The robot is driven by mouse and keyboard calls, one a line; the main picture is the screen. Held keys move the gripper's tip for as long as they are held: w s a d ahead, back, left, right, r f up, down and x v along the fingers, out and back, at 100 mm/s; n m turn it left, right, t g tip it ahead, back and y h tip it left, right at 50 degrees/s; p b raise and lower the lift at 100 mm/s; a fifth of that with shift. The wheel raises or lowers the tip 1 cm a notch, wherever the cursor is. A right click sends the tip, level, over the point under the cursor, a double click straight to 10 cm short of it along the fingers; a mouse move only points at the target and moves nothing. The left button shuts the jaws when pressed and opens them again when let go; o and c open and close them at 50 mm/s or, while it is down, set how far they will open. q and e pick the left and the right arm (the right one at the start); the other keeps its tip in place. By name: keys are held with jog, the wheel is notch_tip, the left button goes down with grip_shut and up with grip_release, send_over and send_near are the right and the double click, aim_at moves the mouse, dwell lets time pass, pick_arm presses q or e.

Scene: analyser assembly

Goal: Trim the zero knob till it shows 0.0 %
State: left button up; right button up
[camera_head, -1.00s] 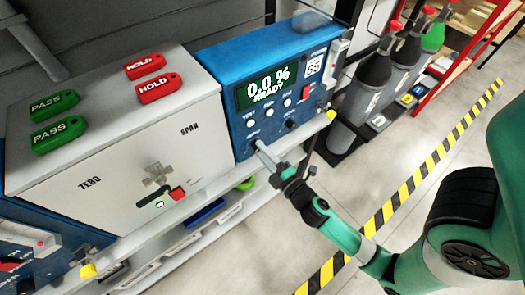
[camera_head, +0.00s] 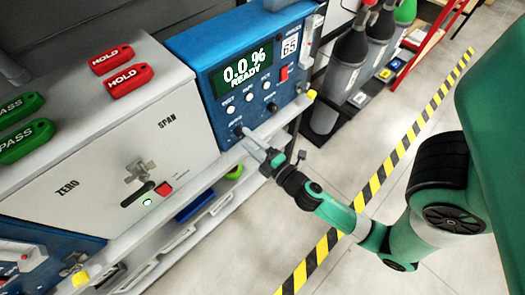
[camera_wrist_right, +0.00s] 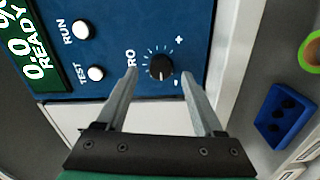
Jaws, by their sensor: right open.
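In the head view my right gripper (camera_head: 243,133) is at the lower front of the panel and partly covers the knob area. My left gripper is not in view.
A pale cabinet (camera_head: 110,150) marked ZERO and SPAN stands left, with red HOLD tags (camera_head: 122,80) and green PASS tags (camera_head: 25,140) on top. Dark gas cylinders (camera_head: 345,75) stand right. Below is a shelf with a blue bin (camera_wrist_right: 284,115). The floor is clear.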

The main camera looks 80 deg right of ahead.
jog(key=b+v, duration=0.4)
jog(key=v, duration=0.6)
